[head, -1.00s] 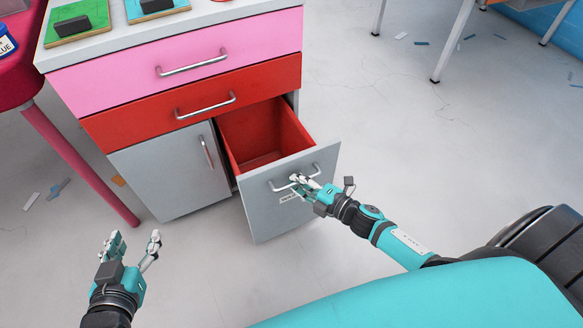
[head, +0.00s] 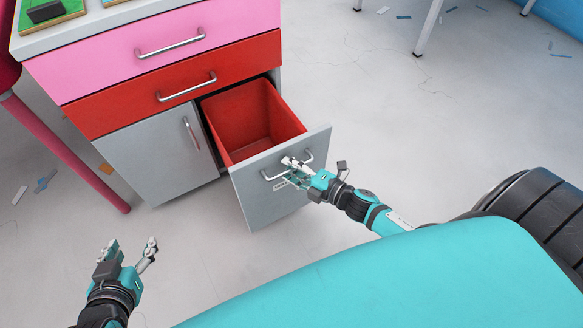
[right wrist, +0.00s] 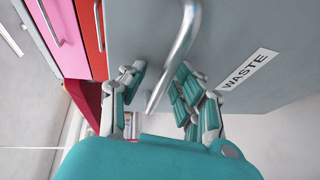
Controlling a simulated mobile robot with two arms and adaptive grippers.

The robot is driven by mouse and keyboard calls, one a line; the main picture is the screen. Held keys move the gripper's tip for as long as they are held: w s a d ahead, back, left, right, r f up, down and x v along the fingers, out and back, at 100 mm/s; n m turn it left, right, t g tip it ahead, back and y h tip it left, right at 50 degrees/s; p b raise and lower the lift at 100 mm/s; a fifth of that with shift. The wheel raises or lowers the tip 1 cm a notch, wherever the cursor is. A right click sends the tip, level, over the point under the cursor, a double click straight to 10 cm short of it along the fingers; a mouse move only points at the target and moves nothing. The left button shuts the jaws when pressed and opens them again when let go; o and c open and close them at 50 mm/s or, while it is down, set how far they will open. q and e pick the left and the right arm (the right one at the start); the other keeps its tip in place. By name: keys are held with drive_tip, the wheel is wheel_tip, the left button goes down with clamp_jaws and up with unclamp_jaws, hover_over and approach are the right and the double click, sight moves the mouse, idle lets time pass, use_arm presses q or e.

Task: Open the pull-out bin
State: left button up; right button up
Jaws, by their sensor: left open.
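The pull-out bin's grey front (head: 265,206) stands well out from the cabinet, with a red bin (head: 255,115) open at the top behind it. Its front carries a metal bar handle (head: 306,160), also seen in the right wrist view (right wrist: 175,55), and a label reading WASTE (right wrist: 248,69). My right gripper (head: 291,165) is at the handle; in the right wrist view its fingers (right wrist: 163,82) lie on both sides of the bar. Exact finger contact is hard to see. My left gripper (head: 130,250) is open and empty, low at the left, apart from the cabinet.
Above the bin are a red drawer (head: 120,101) and a pink drawer (head: 100,62), both shut. A grey door (head: 150,160) left of the bin is shut. A pink table leg (head: 68,152) stands at left.

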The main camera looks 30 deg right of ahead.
drive_tip(key=shift+f, duration=0.1)
drive_tip(key=shift+s+d, duration=0.1)
drive_tip(key=shift+s, duration=0.2)
drive_tip(key=v, duration=1.1)
drive_tip(key=shift+s, duration=0.2)
drive_tip(key=shift+w+r, duration=0.1)
drive_tip(key=shift+r, duration=0.15)
